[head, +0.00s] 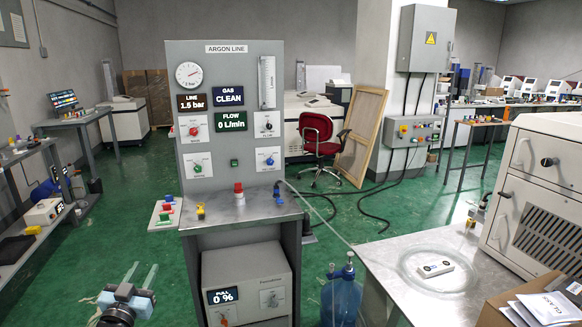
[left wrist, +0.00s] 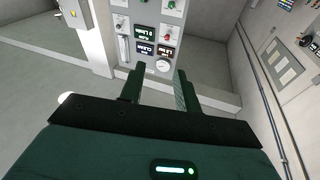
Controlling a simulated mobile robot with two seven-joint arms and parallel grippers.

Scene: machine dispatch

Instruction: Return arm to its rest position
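My left gripper (head: 141,270) is low at the left of the head view, in front of and to the left of the argon line panel. Its two fingers stand apart with nothing between them. The left wrist view also shows the open fingers of this gripper (left wrist: 158,78), with the argon panel (left wrist: 150,30) beyond them, turned over in that picture. My right gripper is in neither view.
The grey argon line panel (head: 228,110) rises from a metal bench (head: 232,212). Green floor (head: 130,205) is clear at the left.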

